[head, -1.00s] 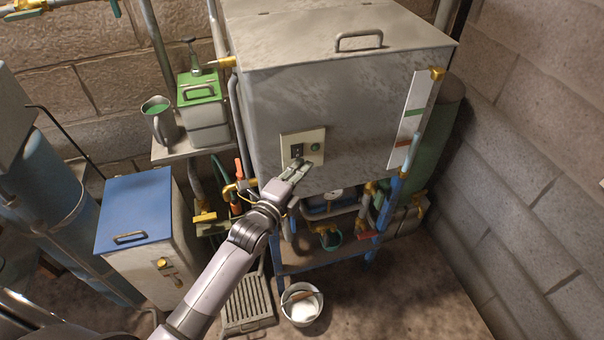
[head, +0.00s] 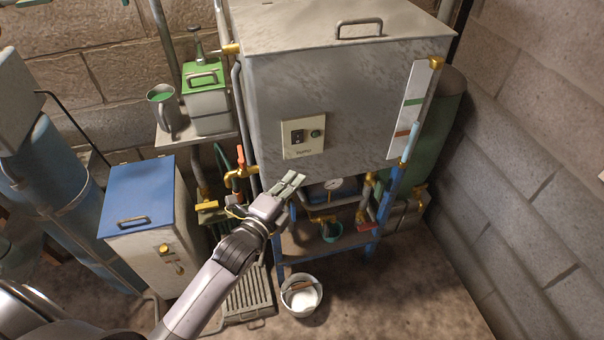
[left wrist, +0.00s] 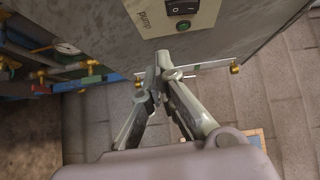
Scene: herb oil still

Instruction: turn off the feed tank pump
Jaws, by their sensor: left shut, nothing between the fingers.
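The feed tank (head: 330,85) is a big grey metal box on a blue stand. A cream pump panel (head: 303,151) is on its front, with a black rocker switch (head: 297,136) and a green round lamp or button (head: 316,133). The left wrist view shows the panel (left wrist: 202,18) marked "pump", with the switch (left wrist: 183,7) and the dark green round piece (left wrist: 183,26). I cannot tell which way the rocker is pressed. My left gripper (head: 295,180) is shut and empty, just below the panel and apart from it; its fingertips also show in the left wrist view (left wrist: 164,62).
Brass valves and a red-handled tap (head: 241,163) are left of my gripper. A gauge (head: 333,184) and pipes are under the tank. A white bucket (head: 301,307) stands on the floor below. A blue-lidded box (head: 140,195) stands at left.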

